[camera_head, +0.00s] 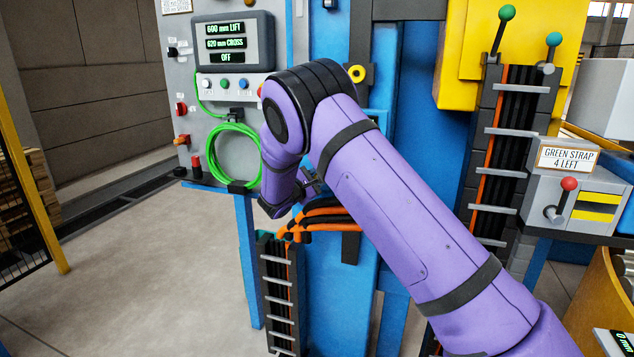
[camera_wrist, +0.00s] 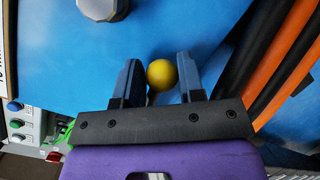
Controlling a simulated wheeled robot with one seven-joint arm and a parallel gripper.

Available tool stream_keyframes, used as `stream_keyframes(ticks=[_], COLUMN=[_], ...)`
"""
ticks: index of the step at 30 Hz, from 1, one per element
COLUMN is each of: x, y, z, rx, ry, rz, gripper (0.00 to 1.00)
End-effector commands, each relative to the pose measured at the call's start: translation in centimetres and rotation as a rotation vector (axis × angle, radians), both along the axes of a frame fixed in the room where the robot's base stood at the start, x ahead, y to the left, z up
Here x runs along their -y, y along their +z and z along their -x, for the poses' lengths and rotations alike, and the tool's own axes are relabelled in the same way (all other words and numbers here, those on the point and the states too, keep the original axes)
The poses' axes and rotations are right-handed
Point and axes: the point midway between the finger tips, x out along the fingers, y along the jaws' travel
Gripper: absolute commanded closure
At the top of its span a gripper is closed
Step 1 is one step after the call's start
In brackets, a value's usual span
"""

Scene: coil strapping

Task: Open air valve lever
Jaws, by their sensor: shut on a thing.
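The air valve lever's round yellow knob (camera_wrist: 161,74) shows in the wrist view in front of a blue surface. My gripper (camera_wrist: 159,64) has one dark finger on each side of the knob and is shut on it. The rest of the lever is hidden behind the knob and the fingers, so its angle cannot be told. In the head view my purple arm reaches to the blue machine column (camera_head: 333,240) and hides the knob and most of my gripper.
Orange and black cables (camera_wrist: 284,62) run close on the right in the wrist view. A grey control panel (camera_head: 225,100) with a green hose coil (camera_head: 234,156) is at left in the head view. A cable chain (camera_head: 278,290) hangs below; open floor (camera_head: 130,270) lies left.

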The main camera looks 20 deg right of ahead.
Motion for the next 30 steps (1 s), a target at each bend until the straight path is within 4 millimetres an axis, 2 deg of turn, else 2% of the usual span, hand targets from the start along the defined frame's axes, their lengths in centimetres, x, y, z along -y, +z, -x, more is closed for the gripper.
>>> stream_keyframes(ticks=[14, 30], x=[-1.2, -3.8], y=[2.9, 5.6], z=[-0.6, -2.5], rx=[-0.256, -0.555], ry=[0.002, 0.001], rz=[0.349, 0.766], gripper=[1.0, 1.0])
